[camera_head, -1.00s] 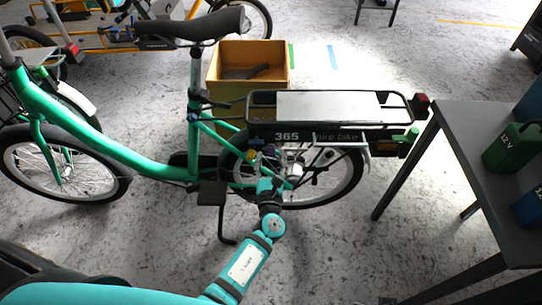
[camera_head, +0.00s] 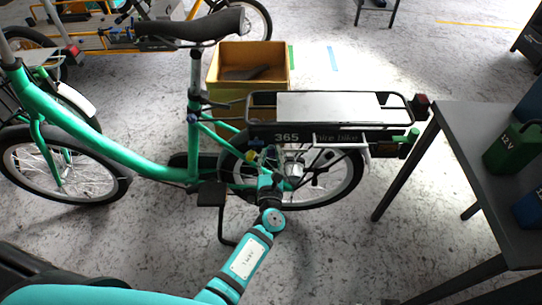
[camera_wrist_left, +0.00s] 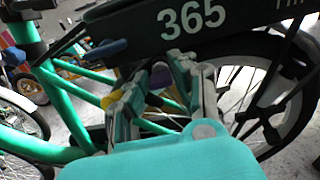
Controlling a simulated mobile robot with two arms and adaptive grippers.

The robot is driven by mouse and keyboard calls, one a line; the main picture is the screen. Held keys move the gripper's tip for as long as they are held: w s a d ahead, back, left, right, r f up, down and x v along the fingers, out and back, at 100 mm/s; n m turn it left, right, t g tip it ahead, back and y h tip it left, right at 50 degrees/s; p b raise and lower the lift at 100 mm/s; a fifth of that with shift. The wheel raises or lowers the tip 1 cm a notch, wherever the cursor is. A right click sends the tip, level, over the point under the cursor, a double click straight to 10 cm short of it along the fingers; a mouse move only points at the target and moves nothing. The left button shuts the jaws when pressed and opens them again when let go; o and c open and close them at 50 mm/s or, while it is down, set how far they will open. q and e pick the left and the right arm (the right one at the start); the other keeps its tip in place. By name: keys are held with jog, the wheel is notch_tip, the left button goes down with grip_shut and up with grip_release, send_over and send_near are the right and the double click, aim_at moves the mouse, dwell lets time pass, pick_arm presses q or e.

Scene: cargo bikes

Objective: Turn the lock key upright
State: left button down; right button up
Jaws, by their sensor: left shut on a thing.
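A green hire bike (camera_head: 150,166) stands side-on, with a dark panel marked 365 (camera_head: 287,137) under its rear rack. My left gripper (camera_head: 272,164) reaches in beside the rear wheel, below that panel. In the left wrist view its two grey fingers (camera_wrist_left: 163,85) are closed around a small greyish-purple piece (camera_wrist_left: 160,73), which looks like the lock key. The fingers hide much of it, so I cannot tell its exact angle. A blue lever (camera_wrist_left: 106,50) and a yellow part (camera_wrist_left: 117,101) sit left of the fingers. My right gripper is out of view.
The rear rack (camera_head: 325,106) overhangs the gripper. A wooden crate (camera_head: 248,91) stands behind the bike. A dark table (camera_head: 480,140) with green and blue canisters stands at right. The floor between bike and table is open.

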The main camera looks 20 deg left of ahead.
pick_arm(q)
jog(key=shift+f, duration=0.1)
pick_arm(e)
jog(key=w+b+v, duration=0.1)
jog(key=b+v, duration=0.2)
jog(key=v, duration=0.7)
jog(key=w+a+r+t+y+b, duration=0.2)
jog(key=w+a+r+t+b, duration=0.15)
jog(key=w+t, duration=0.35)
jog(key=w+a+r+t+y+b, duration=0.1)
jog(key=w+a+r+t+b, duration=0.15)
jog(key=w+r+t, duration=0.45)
pick_arm(q)
jog(key=shift+s+a+f+n+b, duration=0.1)
jog(key=shift+n+b, duration=1.05)
jog(key=shift+n, duration=3.4)
jog(key=shift+a+f+n+b, duration=0.1)
jog(key=shift+n+b, duration=1)
jog(key=shift+n, duration=3.45)
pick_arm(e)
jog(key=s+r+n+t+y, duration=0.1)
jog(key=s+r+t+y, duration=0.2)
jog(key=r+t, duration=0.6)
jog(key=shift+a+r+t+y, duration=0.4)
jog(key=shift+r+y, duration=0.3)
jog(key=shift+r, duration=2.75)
